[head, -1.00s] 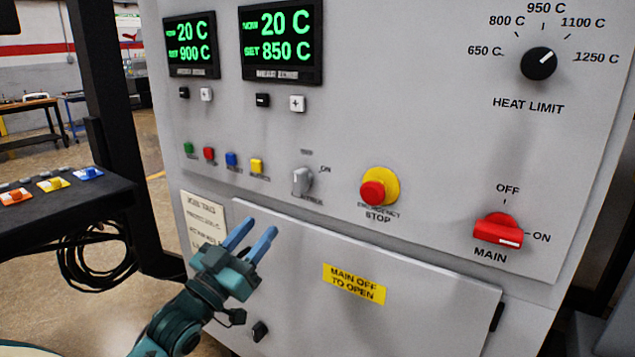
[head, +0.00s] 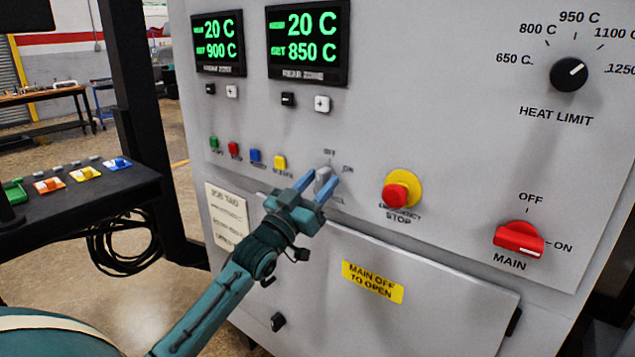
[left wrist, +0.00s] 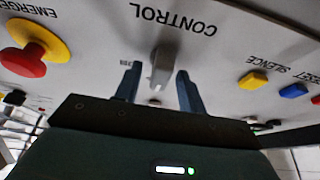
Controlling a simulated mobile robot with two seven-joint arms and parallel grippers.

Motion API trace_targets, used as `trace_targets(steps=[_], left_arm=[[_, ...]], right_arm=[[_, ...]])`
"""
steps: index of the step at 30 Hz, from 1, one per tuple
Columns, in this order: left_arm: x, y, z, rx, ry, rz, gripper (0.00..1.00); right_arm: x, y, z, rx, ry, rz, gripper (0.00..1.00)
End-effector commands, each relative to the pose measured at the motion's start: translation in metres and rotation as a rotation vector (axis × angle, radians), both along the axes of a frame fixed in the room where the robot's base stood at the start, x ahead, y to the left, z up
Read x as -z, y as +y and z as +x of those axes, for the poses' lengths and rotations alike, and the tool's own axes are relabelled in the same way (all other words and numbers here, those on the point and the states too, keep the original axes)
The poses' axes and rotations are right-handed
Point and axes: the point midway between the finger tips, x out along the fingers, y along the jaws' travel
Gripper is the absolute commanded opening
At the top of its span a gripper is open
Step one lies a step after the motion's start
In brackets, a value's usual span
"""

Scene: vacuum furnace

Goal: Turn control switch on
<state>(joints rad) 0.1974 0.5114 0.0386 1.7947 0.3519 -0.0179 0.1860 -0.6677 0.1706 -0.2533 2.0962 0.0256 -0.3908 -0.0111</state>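The control switch (head: 323,175) is a small grey knob on the furnace panel, with OFF above it and ON to its upper right. In the left wrist view the knob (left wrist: 161,68) stands between my two finger tips, with a gap on each side, under the upside-down word CONTROL. My left gripper (head: 318,185) is open, its blue fingers on either side of the knob; it also shows in the left wrist view (left wrist: 158,80). The knob's exact pointing direction is hard to tell. My right gripper is not in view.
The red emergency stop (head: 397,193) on its yellow collar is right of the switch. Several small coloured buttons (head: 255,156) are to its left. The red main switch (head: 519,239) is at lower right. A tray of coloured items (head: 75,185) stands at left.

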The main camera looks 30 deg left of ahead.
Motion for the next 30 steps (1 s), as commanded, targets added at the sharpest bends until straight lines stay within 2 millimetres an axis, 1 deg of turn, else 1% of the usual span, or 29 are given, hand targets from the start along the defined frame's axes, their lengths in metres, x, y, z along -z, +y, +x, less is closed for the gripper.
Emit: trace_targets(steps=[7,21,30], left_arm=[[0.0003,-0.0002,0.0003,0.0,0.0,-0.001,0.39],[0.0003,-0.0002,0.0001,0.0,0.0,-0.001,0.01],[0.0005,-0.0001,0.0001,0.0,-0.001,0.02,0.0]], right_arm=[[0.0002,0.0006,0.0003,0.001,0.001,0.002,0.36],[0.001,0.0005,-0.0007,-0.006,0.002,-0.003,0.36],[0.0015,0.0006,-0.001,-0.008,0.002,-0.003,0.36]])
